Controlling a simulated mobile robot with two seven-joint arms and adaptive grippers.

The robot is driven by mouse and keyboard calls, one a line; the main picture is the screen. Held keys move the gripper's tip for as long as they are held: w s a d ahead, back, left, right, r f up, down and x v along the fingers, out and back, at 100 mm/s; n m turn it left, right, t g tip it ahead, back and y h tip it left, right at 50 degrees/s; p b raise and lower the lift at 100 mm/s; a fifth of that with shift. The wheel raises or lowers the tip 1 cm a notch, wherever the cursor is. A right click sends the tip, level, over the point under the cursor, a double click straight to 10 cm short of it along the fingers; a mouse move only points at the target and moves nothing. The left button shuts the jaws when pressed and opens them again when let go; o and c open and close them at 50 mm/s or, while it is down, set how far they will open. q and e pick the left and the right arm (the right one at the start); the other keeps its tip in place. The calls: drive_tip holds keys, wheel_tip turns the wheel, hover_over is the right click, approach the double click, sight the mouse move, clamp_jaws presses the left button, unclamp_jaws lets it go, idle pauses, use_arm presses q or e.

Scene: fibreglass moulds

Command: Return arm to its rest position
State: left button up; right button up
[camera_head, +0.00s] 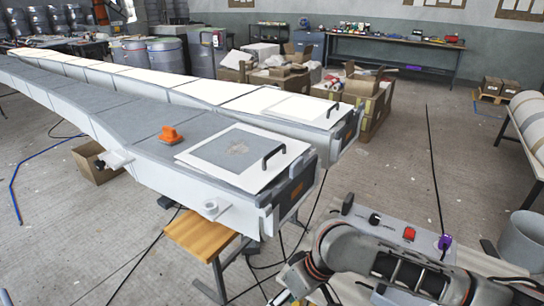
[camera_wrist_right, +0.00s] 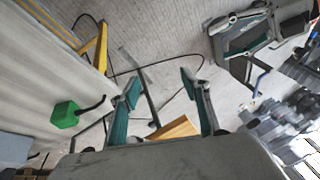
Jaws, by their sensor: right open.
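My right arm (camera_head: 400,270) lies across the lower right of the head view, and its fingertips cannot be made out there. In the right wrist view my right gripper (camera_wrist_right: 160,88) is open, its two teal-padded fingers wide apart with nothing between them. Beyond them show floor and a wooden stool top (camera_wrist_right: 175,128). A second teal-padded gripper (camera_wrist_right: 252,38), seemingly my left one, is at the upper right of that view; its opening is unclear. My left gripper does not show in the head view.
Long white moulds (camera_head: 255,177) with an orange item (camera_head: 171,135) on top stand left of my right arm. A grey box with switches (camera_head: 390,228) is beside the arm. A green object (camera_wrist_right: 65,115) is left of the gripper. Open floor (camera_head: 420,170) lies beyond.

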drive_tip(key=a+f+t+y, duration=0.2)
drive_tip(key=a+y, duration=0.1)
drive_tip(key=a, duration=0.3)
drive_tip(key=s+d+f+m+t+h, duration=0.1)
drive_tip(key=s+d+f+t, duration=0.3)
drive_tip(key=d, duration=0.7)
drive_tip(key=s+d+f+m+t+h, duration=0.2)
drive_tip(key=s+d+f, duration=0.4)
drive_tip(key=d, duration=0.6)
wheel_tip(320, 180, down, 2)
drive_tip(key=shift+s+d+f+t+h, duration=0.2)
drive_tip(key=shift+d+t+h, duration=0.1)
drive_tip(key=shift+t+h, duration=0.65)
